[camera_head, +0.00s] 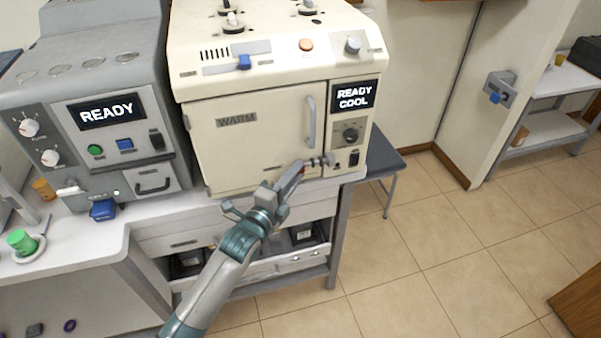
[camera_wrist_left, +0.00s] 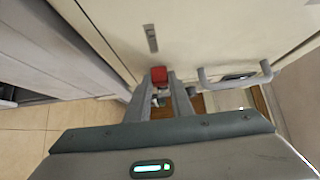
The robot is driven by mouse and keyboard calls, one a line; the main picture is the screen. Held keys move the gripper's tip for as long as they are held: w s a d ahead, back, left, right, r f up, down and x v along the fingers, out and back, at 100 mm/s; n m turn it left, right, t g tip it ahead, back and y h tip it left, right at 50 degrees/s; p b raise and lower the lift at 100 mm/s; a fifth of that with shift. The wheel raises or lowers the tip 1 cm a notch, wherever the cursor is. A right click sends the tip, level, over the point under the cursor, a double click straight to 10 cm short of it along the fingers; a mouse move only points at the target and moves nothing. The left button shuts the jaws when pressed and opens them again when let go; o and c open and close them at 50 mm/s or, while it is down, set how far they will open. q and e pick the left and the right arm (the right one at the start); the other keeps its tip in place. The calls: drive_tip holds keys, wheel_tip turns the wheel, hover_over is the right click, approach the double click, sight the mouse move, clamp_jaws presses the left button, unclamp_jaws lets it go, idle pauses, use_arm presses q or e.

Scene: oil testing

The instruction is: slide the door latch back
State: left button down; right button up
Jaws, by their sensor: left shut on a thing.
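A cream oven-like cabinet (camera_head: 260,110) stands on the bench, its door (camera_head: 255,135) shut in its frame. The latch is at the door's lower right. Its red knob (camera_wrist_left: 159,74) shows at my fingertips in the left wrist view, and a metal latch piece (camera_head: 322,160) shows just right of my fingers in the head view. My left gripper (camera_head: 300,168) is shut on the red knob, with one finger on each side of it. The fingers hide part of the latch, so its exact slide position cannot be told. My right gripper is not in view.
The upright door handle (camera_head: 311,122) is just above my left gripper. A dial panel (camera_head: 350,133) is to its right.

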use_arm(q)
drive_tip(key=shift+s+a, duration=0.15)
drive_tip(key=shift+a, duration=0.35)
drive_tip(key=shift+s+a, duration=0.15)
drive_tip(key=shift+a, duration=0.35)
drive_tip(key=c, duration=1.9)
unclamp_jaws()
drive_tip(key=o, duration=0.3)
drive_tip(key=shift+a, duration=0.15)
drive_tip(key=shift+o, duration=0.2)
drive_tip(key=shift+a, duration=0.1)
drive_tip(key=shift+s, duration=0.1)
drive_tip(key=shift+s, duration=0.1)
